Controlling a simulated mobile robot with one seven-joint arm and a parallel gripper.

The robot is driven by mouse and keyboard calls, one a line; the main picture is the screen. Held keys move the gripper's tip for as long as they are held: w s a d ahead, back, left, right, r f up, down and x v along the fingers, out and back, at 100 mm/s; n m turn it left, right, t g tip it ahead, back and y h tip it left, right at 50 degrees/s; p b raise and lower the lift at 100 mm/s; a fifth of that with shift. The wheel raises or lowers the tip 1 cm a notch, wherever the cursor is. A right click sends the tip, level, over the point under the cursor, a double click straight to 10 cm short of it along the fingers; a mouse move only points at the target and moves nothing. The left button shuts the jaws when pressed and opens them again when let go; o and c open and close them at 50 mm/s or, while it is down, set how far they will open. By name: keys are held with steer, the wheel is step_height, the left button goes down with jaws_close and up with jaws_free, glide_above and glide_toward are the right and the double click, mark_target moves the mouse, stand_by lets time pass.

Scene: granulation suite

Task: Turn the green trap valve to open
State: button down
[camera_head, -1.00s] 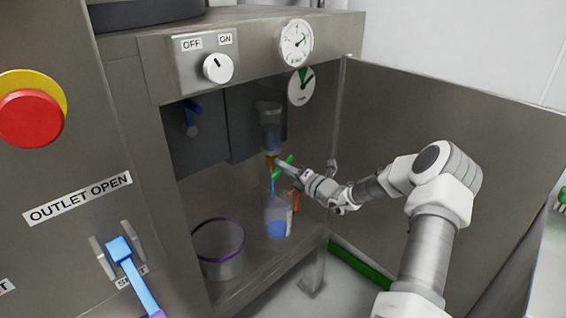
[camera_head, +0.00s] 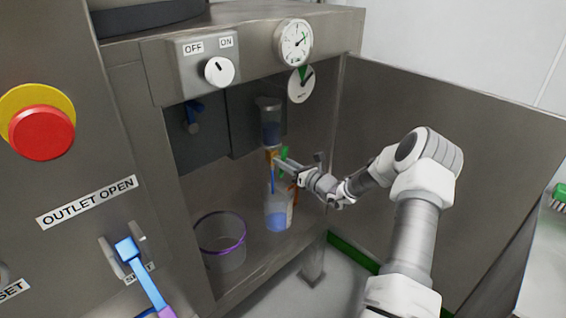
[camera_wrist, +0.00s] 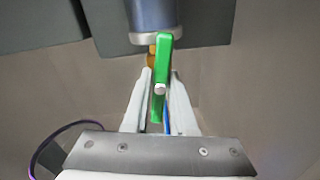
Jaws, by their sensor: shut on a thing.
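The green trap valve handle (camera_head: 284,153) is below a clear trap cylinder (camera_head: 270,120) holding blue liquid, inside the open cabinet. In the wrist view the green handle (camera_wrist: 163,58) stands nearly upright in front of a brass-coloured fitting (camera_wrist: 153,52). My gripper (camera_wrist: 161,76) has one finger on each side of the handle and is shut on it. In the head view my gripper (camera_head: 279,162) reaches in from the right and partly hides the valve. A thin blue line runs from the valve down to a clear beaker (camera_head: 278,205) with blue liquid.
A clear bucket with a purple rim (camera_head: 222,250) stands left of the beaker. The open cabinet door (camera_head: 430,130) is behind my arm. A gauge (camera_head: 293,42) and an OFF/ON knob (camera_head: 219,71) are above. A blue outlet lever (camera_head: 140,265) is at left.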

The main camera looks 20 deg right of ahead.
steer(key=shift+n, duration=1.1)
steer(key=c, duration=0.7)
jaws_free()
steer(key=p+v, duration=0.3)
steer(key=v, duration=1.4)
steer(key=shift+s+p, duration=0.2)
steer(key=shift+p, duration=0.15)
